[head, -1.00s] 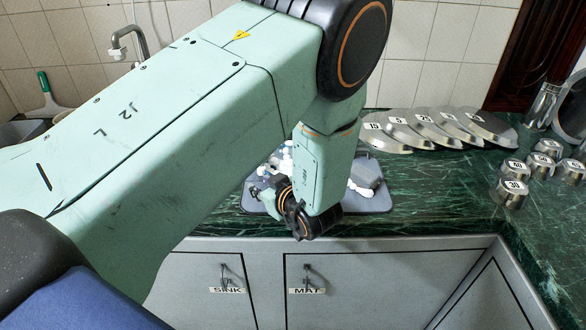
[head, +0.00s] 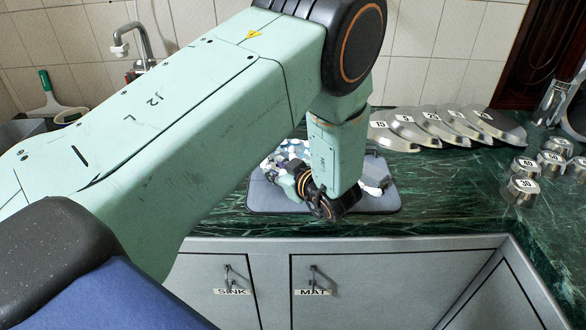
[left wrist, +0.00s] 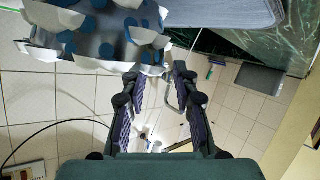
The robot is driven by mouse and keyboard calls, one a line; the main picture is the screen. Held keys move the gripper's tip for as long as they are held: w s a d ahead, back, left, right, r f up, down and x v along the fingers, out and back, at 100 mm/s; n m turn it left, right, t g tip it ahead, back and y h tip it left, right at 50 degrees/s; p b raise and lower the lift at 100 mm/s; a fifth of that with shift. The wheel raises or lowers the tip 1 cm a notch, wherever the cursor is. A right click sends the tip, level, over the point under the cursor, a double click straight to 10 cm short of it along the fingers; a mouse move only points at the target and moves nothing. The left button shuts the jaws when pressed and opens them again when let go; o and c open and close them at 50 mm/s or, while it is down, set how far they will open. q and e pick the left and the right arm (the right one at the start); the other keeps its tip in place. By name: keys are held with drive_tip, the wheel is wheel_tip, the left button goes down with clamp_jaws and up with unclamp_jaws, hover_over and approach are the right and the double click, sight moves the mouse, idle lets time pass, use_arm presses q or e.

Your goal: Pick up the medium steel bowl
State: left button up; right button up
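A steel-looking piece with white and blue spots (head: 283,160) sits on the dark grey mat (head: 275,204) on the counter, partly behind my left arm. It fills the upper left of the left wrist view (left wrist: 95,45). I cannot tell if it is the medium bowl. My left gripper (head: 300,185) is over the mat beside it. In the left wrist view my left gripper (left wrist: 157,72) has its fingers apart, with the lower edge of the spotted piece close to the left fingertip. Whether the edge lies between the fingers is unclear. My right gripper is not in view.
A grey piece with white bits (head: 373,182) is on the mat's right side. Several numbered steel lids (head: 430,127) lean in a row behind. Steel weights (head: 521,188) stand at the right. A faucet (head: 133,42) is at the back left. Cabinet doors (head: 360,285) are below the counter.

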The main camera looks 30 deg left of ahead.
sight(271, 168)
use_arm(q)
drive_tip(key=x, duration=0.4)
drive_tip(key=shift+s+f, duration=0.15)
drive_tip(key=shift+s, duration=0.05)
drive_tip(key=shift+d, duration=0.35)
drive_tip(key=shift+c, duration=0.8)
drive_tip(key=shift+a, duration=0.2)
clamp_jaws()
drive_tip(key=shift+d, duration=0.1)
